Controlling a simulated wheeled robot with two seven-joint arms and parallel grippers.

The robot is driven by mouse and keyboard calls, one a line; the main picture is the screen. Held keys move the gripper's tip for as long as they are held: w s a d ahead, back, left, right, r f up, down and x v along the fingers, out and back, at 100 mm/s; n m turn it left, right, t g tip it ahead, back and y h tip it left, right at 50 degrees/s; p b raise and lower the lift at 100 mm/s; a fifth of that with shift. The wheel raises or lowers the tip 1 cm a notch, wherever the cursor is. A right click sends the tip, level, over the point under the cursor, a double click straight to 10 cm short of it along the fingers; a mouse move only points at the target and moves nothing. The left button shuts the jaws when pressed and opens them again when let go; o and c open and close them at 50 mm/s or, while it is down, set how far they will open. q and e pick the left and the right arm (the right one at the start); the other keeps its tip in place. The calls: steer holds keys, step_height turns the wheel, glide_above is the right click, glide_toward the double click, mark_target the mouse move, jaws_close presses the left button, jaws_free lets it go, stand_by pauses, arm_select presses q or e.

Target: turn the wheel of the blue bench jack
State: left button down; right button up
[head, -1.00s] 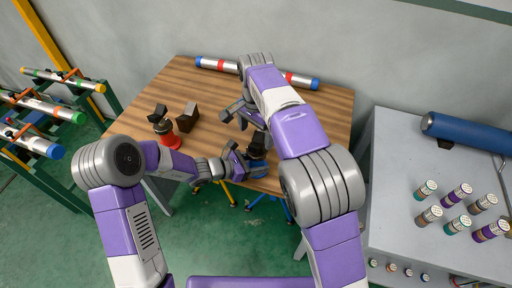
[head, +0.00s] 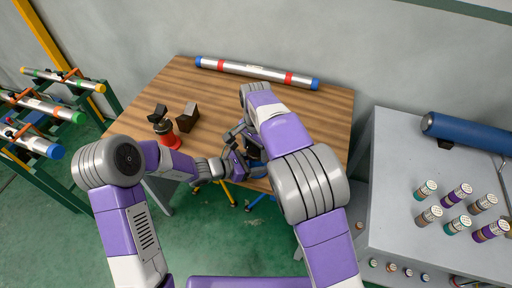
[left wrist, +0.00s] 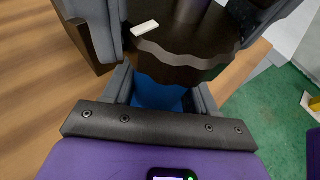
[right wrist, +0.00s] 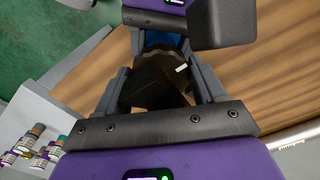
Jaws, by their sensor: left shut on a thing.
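The blue bench jack (head: 254,153) stands near the front edge of the wooden table, mostly hidden by my grippers. Its dark scalloped wheel (left wrist: 185,68) with a white mark sits above the blue body (left wrist: 158,95) in the left wrist view. My left gripper (head: 238,167) is shut on the blue body, below the wheel. My right gripper (right wrist: 160,85) is above, its fingers apart on either side of the jack's dark upper part (right wrist: 150,82). The white mark also shows there. Whether its fingers touch the wheel, I cannot tell.
A red jack (head: 170,139) with a dark head and a dark block (head: 188,117) stand left on the table (head: 320,120). A silver pipe (head: 255,71) lies along the back. A grey bench (head: 395,200) with several small cylinders is right; a pipe rack (head: 88,128) is left.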

steer(key=c, duration=0.5)
steer(key=shift+o, duration=0.2)
steer(key=n, duration=0.4)
steer(key=shift+s+d+n, duration=0.1)
steer(key=shift+n, duration=0.3)
steer(key=o, duration=1)
steer(key=shift+o, duration=0.2)
steer(key=shift+r, duration=0.1)
step_height(320, 180, up, 12)
steer(key=shift+f, duration=0.1)
